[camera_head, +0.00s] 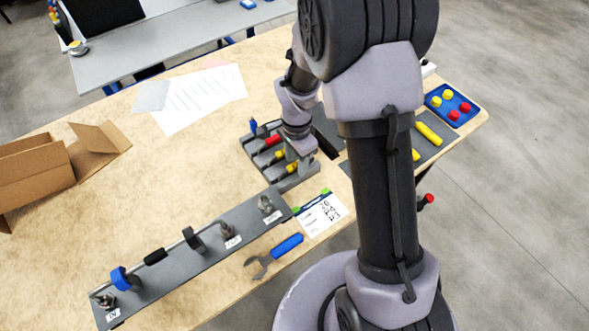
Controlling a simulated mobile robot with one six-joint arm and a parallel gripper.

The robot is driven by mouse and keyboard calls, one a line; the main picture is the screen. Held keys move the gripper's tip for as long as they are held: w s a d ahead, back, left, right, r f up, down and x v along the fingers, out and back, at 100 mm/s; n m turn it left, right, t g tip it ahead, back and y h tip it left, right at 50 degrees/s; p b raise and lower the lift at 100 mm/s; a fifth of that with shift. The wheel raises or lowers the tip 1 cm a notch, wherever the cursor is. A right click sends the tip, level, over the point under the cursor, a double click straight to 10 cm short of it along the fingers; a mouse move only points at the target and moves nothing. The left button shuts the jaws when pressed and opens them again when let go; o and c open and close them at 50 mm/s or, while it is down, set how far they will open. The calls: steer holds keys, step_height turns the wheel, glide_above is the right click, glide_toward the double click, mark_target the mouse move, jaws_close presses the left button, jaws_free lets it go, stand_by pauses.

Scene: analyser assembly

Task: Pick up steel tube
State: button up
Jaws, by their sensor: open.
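My gripper (300,152) is open and points down over the right side of a dark grey slotted tray (263,157). The tray holds several parts with blue, red and yellow sections. My gripper and wrist cover part of the tray, and I cannot tell whether the fingers touch anything. I cannot single out the steel tube with certainty. A thin grey rod (174,247) shows beside a black sleeve (155,257) on the long dark panel (210,253), but it is too small to identify.
The panel carries metal fittings (265,203) and a blue clip (124,278). A blue-handled wrench (275,254) and a label card (322,214) lie near the table's front edge. A cardboard box (35,172) is at left, a blue tray (452,104) at right.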

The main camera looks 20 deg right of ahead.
steer(key=shift+r, duration=0.15)
jaws_close()
steer(key=shift+r, duration=0.1)
